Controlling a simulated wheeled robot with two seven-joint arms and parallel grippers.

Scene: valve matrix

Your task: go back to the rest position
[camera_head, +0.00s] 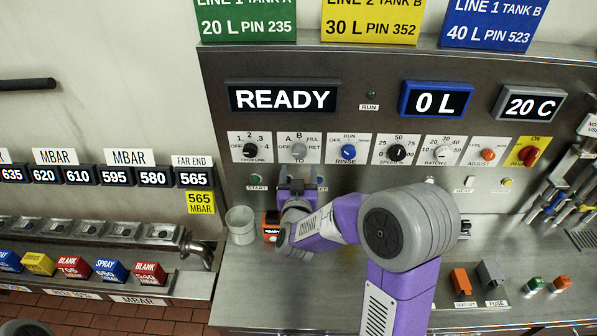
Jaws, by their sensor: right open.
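My right gripper (297,184) is in front of the lower part of the steel control panel (222,120), just below the selector knob marked A, B, FILL, RET (298,150). Its purple fingers are apart and I see nothing between them. It is near the START button (255,180) and covers part of the panel beside it. I cannot tell whether it touches the panel. My purple and grey right arm reaches up from the bottom of the view and hides part of the counter. My left gripper is not in view.
A grey cup (240,225) and an orange-black device reading READY (271,227) stand close to my right gripper. Orange and grey blocks (462,282) sit on the counter at right. Tools (553,195) hang at the far right. The counter's front left is clear.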

